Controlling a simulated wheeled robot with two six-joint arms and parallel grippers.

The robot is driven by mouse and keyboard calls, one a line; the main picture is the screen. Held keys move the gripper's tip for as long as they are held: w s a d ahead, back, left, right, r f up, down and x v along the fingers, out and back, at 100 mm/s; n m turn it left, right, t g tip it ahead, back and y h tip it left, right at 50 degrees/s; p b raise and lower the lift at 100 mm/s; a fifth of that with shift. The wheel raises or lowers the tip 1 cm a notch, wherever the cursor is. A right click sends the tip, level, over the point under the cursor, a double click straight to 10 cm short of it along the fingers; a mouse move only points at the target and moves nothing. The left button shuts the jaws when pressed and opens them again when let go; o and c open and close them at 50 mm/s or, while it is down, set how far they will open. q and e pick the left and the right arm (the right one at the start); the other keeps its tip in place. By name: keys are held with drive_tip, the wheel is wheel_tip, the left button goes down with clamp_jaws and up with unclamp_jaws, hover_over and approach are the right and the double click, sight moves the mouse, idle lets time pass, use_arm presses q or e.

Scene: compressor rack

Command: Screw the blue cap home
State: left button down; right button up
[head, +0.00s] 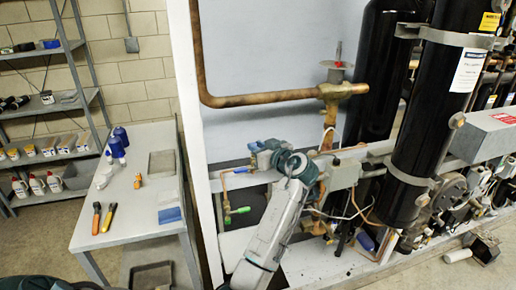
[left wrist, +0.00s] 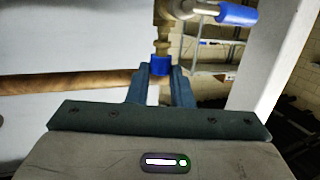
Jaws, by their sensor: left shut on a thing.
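The blue cap (left wrist: 160,66) shows in the left wrist view, at the end of a brass valve fitting (left wrist: 163,38). My left gripper (left wrist: 160,76) is shut on the cap, with one dark finger on each side. The valve has a blue handle (left wrist: 237,15). In the head view my left gripper (head: 268,157) is at the left end of the rack's piping, beside the white post. The cap itself cannot be made out there. How far the cap sits on the thread cannot be told. My right gripper is not in view.
A copper pipe (head: 262,99) runs above my left gripper. A green-handled valve (head: 238,210) sits below it. A white post (head: 202,160) stands to the left. Black cylinders (head: 432,110) stand to the right. A bench (head: 150,222) with tools is at the left.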

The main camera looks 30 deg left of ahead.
use_arm(q)
drive_tip(key=shift+f+b, duration=0.2)
drive_tip(key=shift+b, duration=0.1)
idle(0.4)
drive_tip(key=c, duration=1.2)
unclamp_jaws()
drive_tip(key=shift+c, duration=0.5)
drive_tip(key=c, duration=0.8)
drive_tip(key=shift+s, duration=0.1)
